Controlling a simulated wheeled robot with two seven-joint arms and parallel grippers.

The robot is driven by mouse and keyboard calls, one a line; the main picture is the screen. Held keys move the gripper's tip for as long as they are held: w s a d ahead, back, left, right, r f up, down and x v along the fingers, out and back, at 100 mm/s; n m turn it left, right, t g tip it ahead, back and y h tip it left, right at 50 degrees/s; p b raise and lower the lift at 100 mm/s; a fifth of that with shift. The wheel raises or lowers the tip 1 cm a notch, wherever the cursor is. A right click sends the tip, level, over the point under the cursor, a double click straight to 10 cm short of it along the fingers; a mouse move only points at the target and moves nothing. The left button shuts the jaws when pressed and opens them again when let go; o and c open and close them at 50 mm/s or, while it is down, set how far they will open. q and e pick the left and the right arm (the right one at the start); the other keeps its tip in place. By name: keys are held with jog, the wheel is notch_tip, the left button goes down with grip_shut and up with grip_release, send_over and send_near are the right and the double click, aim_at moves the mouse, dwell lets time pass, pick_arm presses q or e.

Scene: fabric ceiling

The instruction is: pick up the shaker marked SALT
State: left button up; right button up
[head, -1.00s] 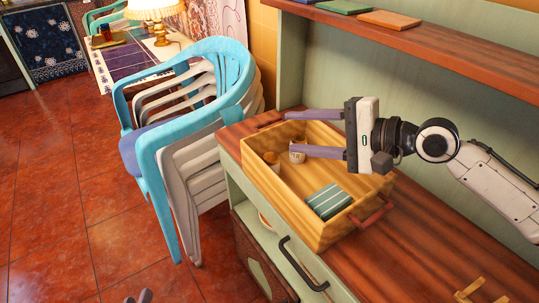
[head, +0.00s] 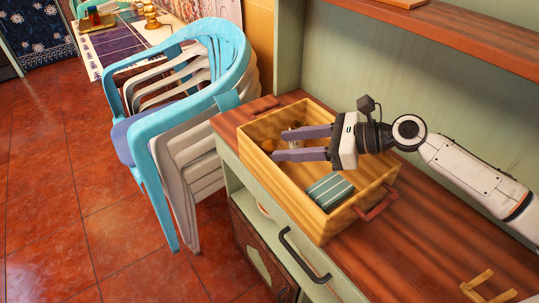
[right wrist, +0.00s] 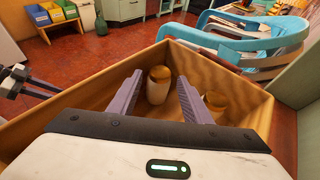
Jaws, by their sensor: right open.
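Two small shakers stand in a wooden box. One shaker (right wrist: 158,86), pale with a brownish top, shows between my right gripper's fingers in the right wrist view; in the head view it is an amber patch (head: 268,146) near the fingertips. The other shaker (head: 293,134) is partly hidden behind the upper finger; in the right wrist view it stands right of the right finger (right wrist: 216,101). I cannot read a SALT mark on either. My right gripper (head: 278,146) is open and empty, fingers over the box. Part of my left gripper (right wrist: 42,84) seems to show at the left.
The wooden box (head: 315,222) has upright walls and red handles and stands on the counter (head: 420,235). A striped green block (head: 330,190) lies inside its near end. A shelf (head: 450,38) runs above. Stacked chairs (head: 190,110) stand left.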

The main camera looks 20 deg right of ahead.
jog(key=shift+x, duration=1.6)
jog(key=c, duration=0.9)
jog(key=shift+o, duration=0.2)
